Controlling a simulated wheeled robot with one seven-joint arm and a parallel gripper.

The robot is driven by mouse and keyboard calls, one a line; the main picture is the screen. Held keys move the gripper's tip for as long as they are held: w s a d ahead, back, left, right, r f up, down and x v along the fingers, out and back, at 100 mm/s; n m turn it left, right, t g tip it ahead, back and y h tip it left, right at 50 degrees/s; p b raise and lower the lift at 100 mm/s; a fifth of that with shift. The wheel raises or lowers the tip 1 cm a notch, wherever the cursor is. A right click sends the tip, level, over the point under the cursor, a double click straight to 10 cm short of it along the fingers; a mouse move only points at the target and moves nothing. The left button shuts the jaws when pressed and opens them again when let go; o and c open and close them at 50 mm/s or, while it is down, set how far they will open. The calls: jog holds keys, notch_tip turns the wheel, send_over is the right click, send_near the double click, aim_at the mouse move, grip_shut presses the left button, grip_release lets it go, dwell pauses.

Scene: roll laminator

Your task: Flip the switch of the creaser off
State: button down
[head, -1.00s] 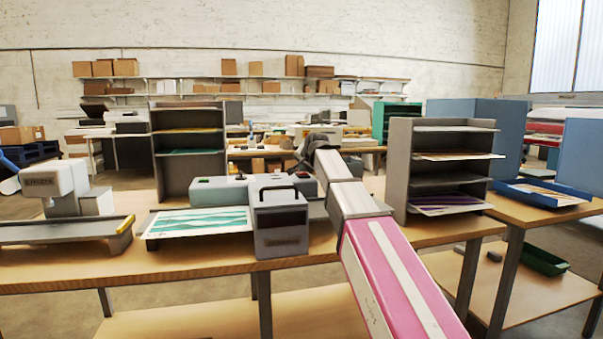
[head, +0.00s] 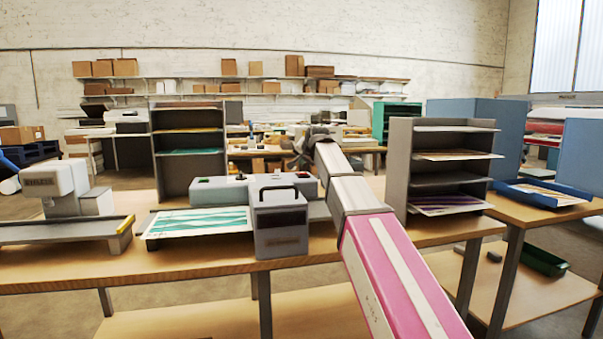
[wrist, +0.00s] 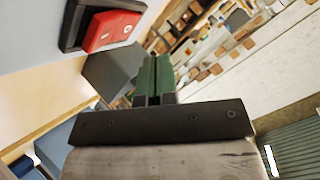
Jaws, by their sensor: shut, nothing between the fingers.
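A red rocker switch (wrist: 112,32) in a black frame sits on a pale grey machine panel (wrist: 35,35), at the upper left of the wrist view. Its I and O marks show; I cannot tell which side is pressed. My gripper (wrist: 153,62) is shut and empty, its dark green fingers to the right of and below the switch in that view, apart from it. The head view does not clearly show this switch.
A left machine (head: 58,184) has an unreadable label and a long bed. A grey box with a handle (head: 281,225) stands in front of the middle machine. Grey shelf racks (head: 188,170) (head: 398,165) stand behind and to the right on the wooden table (head: 200,262).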

jog(key=shift+s+d+r, duration=0.1)
jog(key=shift+s+r, duration=0.1)
jog(key=shift+r, duration=0.85)
jog(key=shift+s+r, duration=0.15)
jog(key=shift+r, duration=0.9)
jog(key=shift+d, duration=0.1)
